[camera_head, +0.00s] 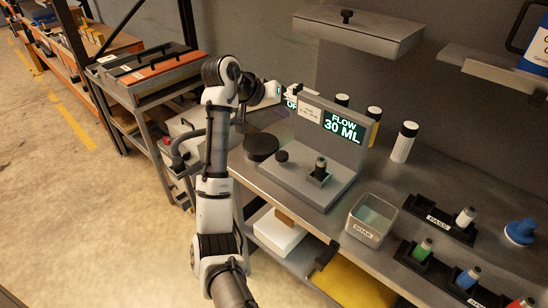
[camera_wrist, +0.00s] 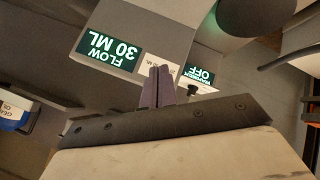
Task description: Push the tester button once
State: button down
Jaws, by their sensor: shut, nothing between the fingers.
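The tester (camera_head: 300,185) is a grey stand with a flat base and an upright panel. Its display (camera_head: 343,128) reads "FLOW 30 ML"; the display also shows upside down in the wrist view (camera_wrist: 112,50). A short black round knob (camera_head: 281,157) that looks like the button sits on the base, left of a socket holding a dark grey-topped nozzle (camera_head: 320,168). My gripper (camera_wrist: 161,86) is shut and empty. In the head view it is by the panel's upper left edge, above and apart from the black knob.
A second display (camera_wrist: 200,70) reads "OFF". A large black disc (camera_head: 261,147) stands left of the tester. White bottles (camera_head: 404,142) stand behind. A clear SOAK bin (camera_head: 371,220) and labelled black racks (camera_head: 440,220) line the right. A shelf (camera_head: 358,30) hangs above.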

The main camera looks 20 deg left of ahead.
jog(key=shift+s+f+h, duration=0.3)
jog(key=shift+s+f, duration=0.25)
jog(key=shift+f, duration=0.1)
jog(key=shift+f, duration=0.1)
jog(key=b, duration=0.7)
send_over(278, 156)
notch_tip(278, 156, down, 7)
jog(key=shift+r, duration=0.15)
jog(key=shift+f, duration=0.95)
jog(key=shift+f, duration=0.1)
dwell(0.5)
jog(key=shift+f, duration=0.3)
